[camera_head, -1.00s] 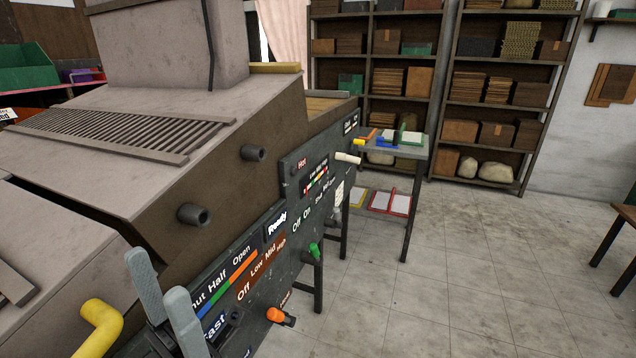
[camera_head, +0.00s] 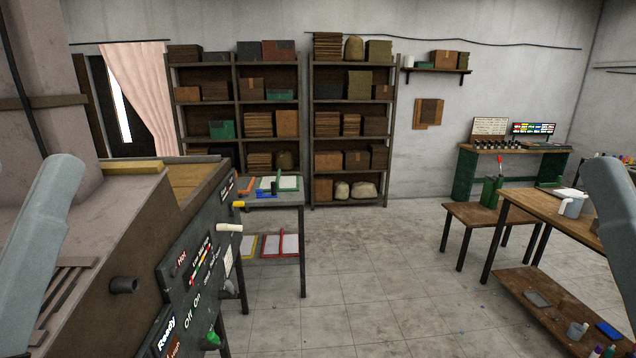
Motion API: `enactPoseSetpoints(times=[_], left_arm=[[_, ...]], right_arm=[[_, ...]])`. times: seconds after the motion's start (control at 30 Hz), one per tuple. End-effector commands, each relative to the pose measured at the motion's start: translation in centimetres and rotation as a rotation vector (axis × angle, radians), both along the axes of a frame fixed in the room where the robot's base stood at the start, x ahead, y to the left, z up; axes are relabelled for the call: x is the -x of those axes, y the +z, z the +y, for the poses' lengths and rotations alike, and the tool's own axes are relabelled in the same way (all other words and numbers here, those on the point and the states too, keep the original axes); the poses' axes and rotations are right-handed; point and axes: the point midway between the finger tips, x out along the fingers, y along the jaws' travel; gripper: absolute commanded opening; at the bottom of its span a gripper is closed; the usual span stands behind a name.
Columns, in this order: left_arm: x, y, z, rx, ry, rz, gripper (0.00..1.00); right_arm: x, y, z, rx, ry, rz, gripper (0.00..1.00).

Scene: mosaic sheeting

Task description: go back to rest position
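A grey-blue part of my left arm (camera_head: 45,205) rises at the left edge, in front of the machine. A matching part of my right arm (camera_head: 608,215) stands at the right edge, in front of the workbench. Each shows as a single rounded shape cut by the picture edge. No pair of fingertips can be made out on either side, so I cannot tell whether the grippers are open or shut. No held object is visible.
The machine (camera_head: 88,225) with its dark control panel fills the left. A small side table (camera_head: 290,192) stands beyond it. Shelves (camera_head: 309,140) line the back wall. A wooden workbench (camera_head: 545,204) and a bench (camera_head: 470,216) stand right. The middle floor is clear.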

Motion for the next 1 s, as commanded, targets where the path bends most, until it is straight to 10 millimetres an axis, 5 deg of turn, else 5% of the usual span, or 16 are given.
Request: enactPoseSetpoints(times=[0.03,0.1,0.3,0.47,0.77,0.87,1.0], left_arm=[[0.0,5.2,0.0,0.0,0.0,0.0,0.69],[0.0,8.7,0.0,0.0,0.0,0.0,0.69],[0.0,18.3,0.0,0.001,-0.001,0.0,0.69],[0.0,23.1,0.0,0.001,0.0,0.001,0.69],[0.0,23.6,0.0,0.001,0.0,0.0,0.69],[0.0,22.1,0.0,0.001,0.0,0.0,0.69],[0.0,17.4,0.0,0.001,0.0,0.0,0.69]], right_arm=[[0.0,5.2,0.0,0.0,0.0,0.0,0.5],[0.0,8.7,0.0,0.0,0.0,0.0,0.5],[0.0,18.3,0.0,0.0,0.0,0.0,0.5],[0.0,23.1,0.0,0.0,0.0,0.0,0.5],[0.0,23.6,0.0,0.0,0.0,0.001,0.5],[0.0,22.1,0.0,0.0,0.0,0.001,0.5],[0.0,17.4,0.0,0.0,0.0,0.0,0.5]])
